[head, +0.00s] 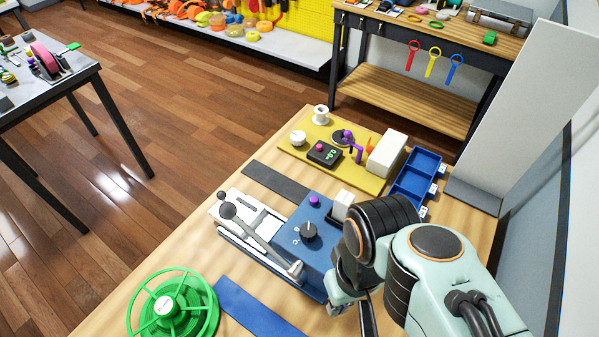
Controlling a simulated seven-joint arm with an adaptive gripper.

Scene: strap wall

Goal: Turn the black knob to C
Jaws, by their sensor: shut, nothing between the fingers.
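The black knob (308,230) stands on top of a blue box (318,262) near the middle of the head view. Small white marks lie on the box to the left of the knob, too small to read for certain. A light pointer line shows on the knob, but I cannot tell which letter it points at. My gripper (347,304) is at the lower right of the blue box, apart from the knob. It is shut and empty, and its fingertips are partly hidden by my arm.
A purple button (314,201) and a white block (342,204) sit on the same box. A grey lever (262,241) lies along its left side. A green wheel (173,305), a yellow board (322,168) and blue bins (415,180) stand around. A tall white panel (535,105) rises at right.

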